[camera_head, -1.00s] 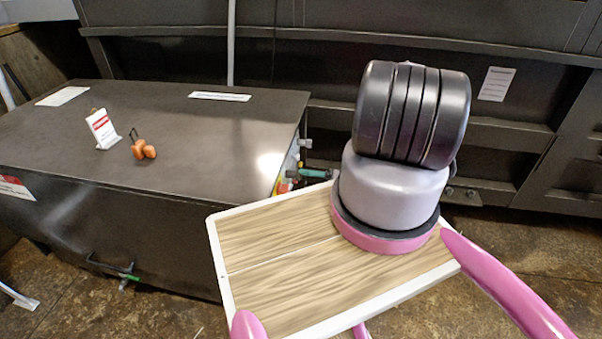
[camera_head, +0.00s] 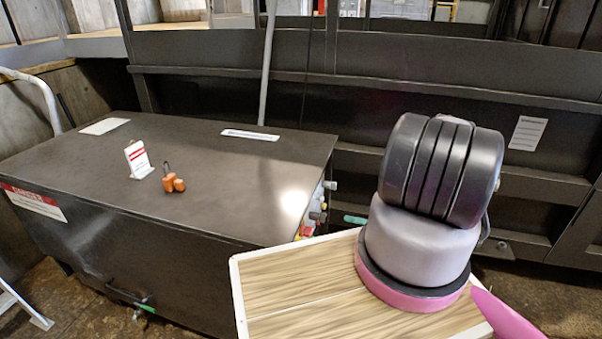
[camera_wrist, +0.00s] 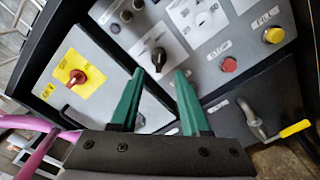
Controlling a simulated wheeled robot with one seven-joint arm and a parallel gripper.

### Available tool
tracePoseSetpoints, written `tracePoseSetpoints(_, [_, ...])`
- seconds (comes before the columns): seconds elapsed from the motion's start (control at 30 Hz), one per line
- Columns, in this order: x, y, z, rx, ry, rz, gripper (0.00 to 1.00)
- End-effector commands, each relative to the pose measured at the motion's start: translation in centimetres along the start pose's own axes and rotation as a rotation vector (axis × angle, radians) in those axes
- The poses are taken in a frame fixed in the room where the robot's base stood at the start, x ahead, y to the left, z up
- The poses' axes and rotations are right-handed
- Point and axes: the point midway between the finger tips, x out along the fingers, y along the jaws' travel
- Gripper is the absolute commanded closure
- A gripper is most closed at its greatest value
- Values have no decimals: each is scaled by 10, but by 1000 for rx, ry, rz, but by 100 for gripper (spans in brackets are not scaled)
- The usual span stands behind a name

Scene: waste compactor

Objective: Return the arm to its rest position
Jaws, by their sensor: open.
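My gripper (camera_wrist: 160,100) shows in the wrist view with its two green fingers apart and nothing between them. Beyond the fingertips is a grey control panel with a red rotary switch on a yellow plate (camera_wrist: 74,77), a red button (camera_wrist: 229,65), a yellow button (camera_wrist: 273,35) and black knobs. I cannot tell how far the fingers are from the panel. In the head view my arm (camera_head: 440,180) stands folded over my wooden-topped base, and its end reaches out of sight behind it; a bit of green (camera_head: 356,219) shows beside it.
A dark metal cabinet (camera_head: 220,185) fills the left, with a white-and-red sign (camera_head: 138,160), orange ear defenders (camera_head: 173,183) and flat labels on top. The dark compactor wall (camera_head: 330,110) runs behind. A yellow-ended handle (camera_wrist: 293,129) juts out at the panel's lower right.

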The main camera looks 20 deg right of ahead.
Motion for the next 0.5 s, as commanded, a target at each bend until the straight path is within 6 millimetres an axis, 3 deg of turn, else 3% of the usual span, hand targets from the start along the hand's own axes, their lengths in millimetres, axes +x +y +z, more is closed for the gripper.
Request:
tracePoseSetpoints(0.17, [3, 5, 16, -34, 34, 10, 54])
tracePoseSetpoints(0.37, [19, 40, 88, -208, 209, 63, 54])
tracePoseSetpoints(0.5, [35, 79, 140, -362, 359, 110, 54])
